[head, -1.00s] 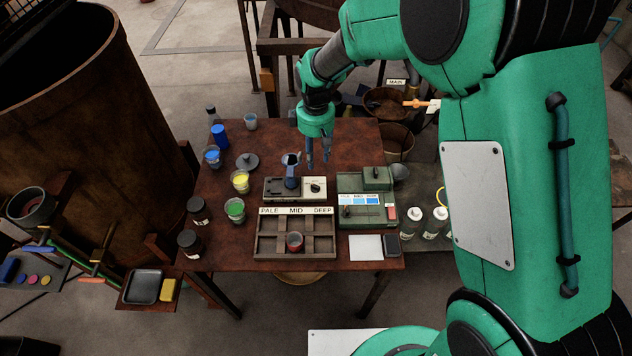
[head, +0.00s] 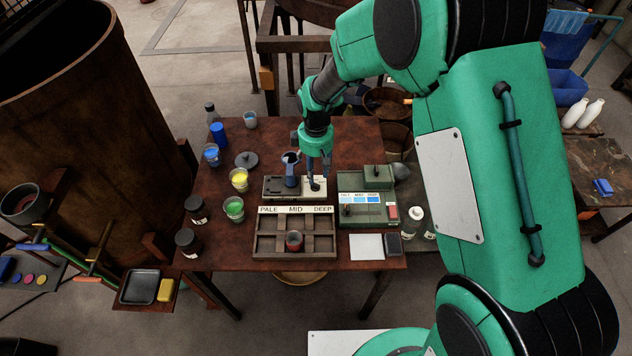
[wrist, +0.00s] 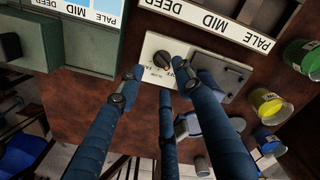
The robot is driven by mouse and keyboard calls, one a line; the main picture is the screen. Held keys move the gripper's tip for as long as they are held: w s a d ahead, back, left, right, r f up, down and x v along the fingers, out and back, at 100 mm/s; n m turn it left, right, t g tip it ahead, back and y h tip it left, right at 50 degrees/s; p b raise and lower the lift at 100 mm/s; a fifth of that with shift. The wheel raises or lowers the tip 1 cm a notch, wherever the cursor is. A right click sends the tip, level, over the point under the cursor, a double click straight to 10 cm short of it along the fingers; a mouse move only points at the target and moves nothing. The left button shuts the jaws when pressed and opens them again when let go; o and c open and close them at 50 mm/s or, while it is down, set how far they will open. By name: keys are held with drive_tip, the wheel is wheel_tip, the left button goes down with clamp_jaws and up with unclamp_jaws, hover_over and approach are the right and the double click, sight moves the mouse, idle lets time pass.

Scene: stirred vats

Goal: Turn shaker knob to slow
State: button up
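The shaker (head: 277,188) is a low box on the brown table, with a pale control panel (head: 308,182) at its right end. In the head view my gripper (head: 316,180) largely hides the knob.
A green instrument (head: 367,208) is close on the right. Yellow (head: 239,180) and green (head: 234,209) cups stand left.

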sight(315, 185)
drive_tip(key=shift+f+b, duration=0.4)
drive_tip(key=shift+f, duration=2.1)
clamp_jaws()
